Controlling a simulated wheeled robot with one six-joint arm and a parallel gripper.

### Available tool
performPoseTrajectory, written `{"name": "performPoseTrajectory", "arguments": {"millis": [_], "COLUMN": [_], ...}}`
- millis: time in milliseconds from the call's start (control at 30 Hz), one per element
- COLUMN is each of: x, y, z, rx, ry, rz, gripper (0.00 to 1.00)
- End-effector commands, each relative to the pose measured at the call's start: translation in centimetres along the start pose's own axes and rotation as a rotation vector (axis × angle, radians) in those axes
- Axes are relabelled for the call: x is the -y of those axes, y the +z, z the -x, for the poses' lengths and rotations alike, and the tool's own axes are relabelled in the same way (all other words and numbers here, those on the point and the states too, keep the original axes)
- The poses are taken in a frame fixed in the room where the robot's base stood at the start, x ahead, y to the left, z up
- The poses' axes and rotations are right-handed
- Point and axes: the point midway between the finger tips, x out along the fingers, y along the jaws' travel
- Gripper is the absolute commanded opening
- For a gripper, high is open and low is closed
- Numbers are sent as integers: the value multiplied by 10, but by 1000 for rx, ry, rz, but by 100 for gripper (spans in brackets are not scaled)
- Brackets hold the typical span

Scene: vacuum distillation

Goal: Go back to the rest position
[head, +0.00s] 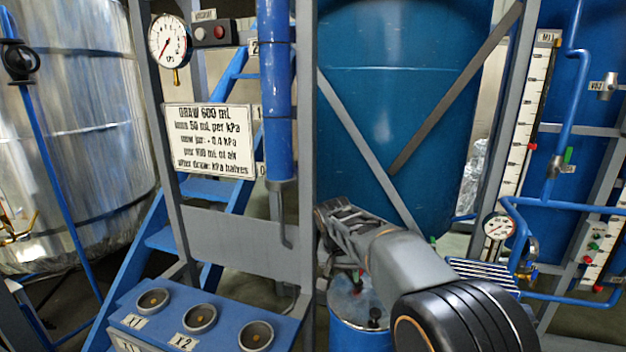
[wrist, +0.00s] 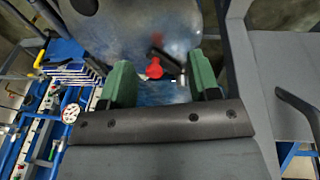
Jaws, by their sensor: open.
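My gripper (wrist: 162,84) shows in the wrist view with its two green fingers spread apart and nothing held between them. A red knob (wrist: 154,68) appears between and beyond the fingertips, apart from them, on a blue-grey drum top. In the head view my arm reaches forward from the lower right over a blue drum (head: 350,325). The fingers are hidden behind my arm there.
A blue panel with sockets labelled X1 and X2 (head: 190,338) stands at the lower left. A grey frame carries a pressure gauge (head: 170,41) and a sign (head: 210,141). Blue pipes (head: 570,120) and a second gauge (head: 499,226) stand at the right. A large blue tank (head: 400,100) is behind.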

Motion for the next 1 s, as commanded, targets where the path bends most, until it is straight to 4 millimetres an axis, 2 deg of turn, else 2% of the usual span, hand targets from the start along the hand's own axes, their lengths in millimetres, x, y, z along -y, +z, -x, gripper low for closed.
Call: {"name": "performPoseTrajectory", "arguments": {"millis": [100, 267, 400, 500, 600, 667, 833, 1000], "x": [-29, -68, -97, -112, -123, -128, -136, -138], "y": [43, 108, 161, 189, 206, 211, 210, 209], "z": [-3, -9, -15, -17, -16, -14, -1, 1], "rx": [11, -5, -34, -52, -67, -83, -135, -143], "ry": [-61, -135, -177, -193, -198, -199, -199, -198], "rz": [157, 303, 337, 309, 274, 259, 231, 221], "gripper": [56, 56, 56, 56, 56, 56, 56, 56]}}
